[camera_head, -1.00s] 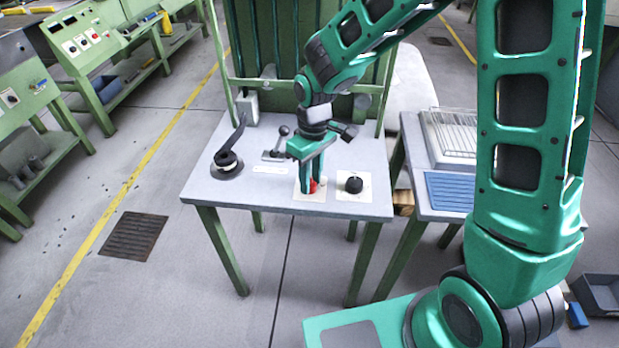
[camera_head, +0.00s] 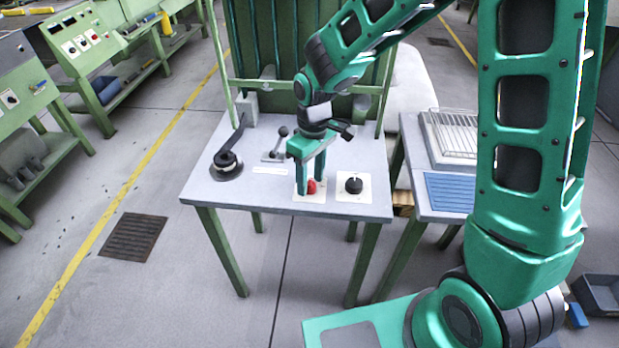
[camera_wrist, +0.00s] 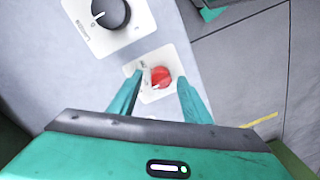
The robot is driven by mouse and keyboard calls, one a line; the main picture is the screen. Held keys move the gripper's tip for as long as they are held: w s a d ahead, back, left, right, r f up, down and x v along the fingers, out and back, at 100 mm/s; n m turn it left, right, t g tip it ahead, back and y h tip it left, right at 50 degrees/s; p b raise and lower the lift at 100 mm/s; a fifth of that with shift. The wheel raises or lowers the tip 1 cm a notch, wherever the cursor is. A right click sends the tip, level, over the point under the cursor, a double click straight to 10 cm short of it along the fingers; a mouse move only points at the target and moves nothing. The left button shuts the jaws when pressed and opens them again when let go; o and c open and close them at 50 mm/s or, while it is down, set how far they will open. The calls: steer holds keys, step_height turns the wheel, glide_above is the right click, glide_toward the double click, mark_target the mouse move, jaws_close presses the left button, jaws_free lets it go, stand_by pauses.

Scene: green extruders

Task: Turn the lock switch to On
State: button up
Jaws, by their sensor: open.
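The red lock switch (camera_head: 311,187) sits on a white plate (camera_head: 309,197) at the front of the grey table. It also shows in the wrist view as a red knob (camera_wrist: 161,78) with a pale bar on its left side. My gripper (camera_head: 310,190) points down over the switch with its two green fingers apart. In the wrist view the fingers (camera_wrist: 156,98) stand on either side of the red knob, with a gap visible on each side. The small lettering on the plate is too blurred to read.
A black rotary knob (camera_head: 354,185) on its own white plate is just right of the switch. A lever with a round base (camera_head: 227,165) and a small ball-handled lever (camera_head: 281,143) stand further left and back. A side table with a blue ribbed mat (camera_head: 449,190) is at right.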

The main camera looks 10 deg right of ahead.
step_height(320, 180, up, 10)
steer(key=shift+w+d+r, duration=0.2)
stand_by(0.5)
steer(key=s+d+r+m, duration=0.25)
steer(key=s+d, duration=0.25)
steer(key=d, duration=0.3)
steer(key=s+d+r+m+h, duration=0.1)
steer(key=s+d+m, duration=0.35)
steer(key=d, duration=0.35)
steer(key=s+d+r+m, duration=0.2)
steer(key=s+d, duration=0.3)
steer(key=d, duration=0.3)
steer(key=s+d+f+m, duration=0.1)
steer(key=s+d+m, duration=0.3)
steer(key=s, duration=0.7)
steer(key=shift+s+d+m+y, duration=0.15)
steer(key=shift+m+y, duration=0.25)
steer(key=shift+m, duration=0.2)
steer(key=shift+w+f, duration=0.3)
steer(key=shift+w, duration=0.35)
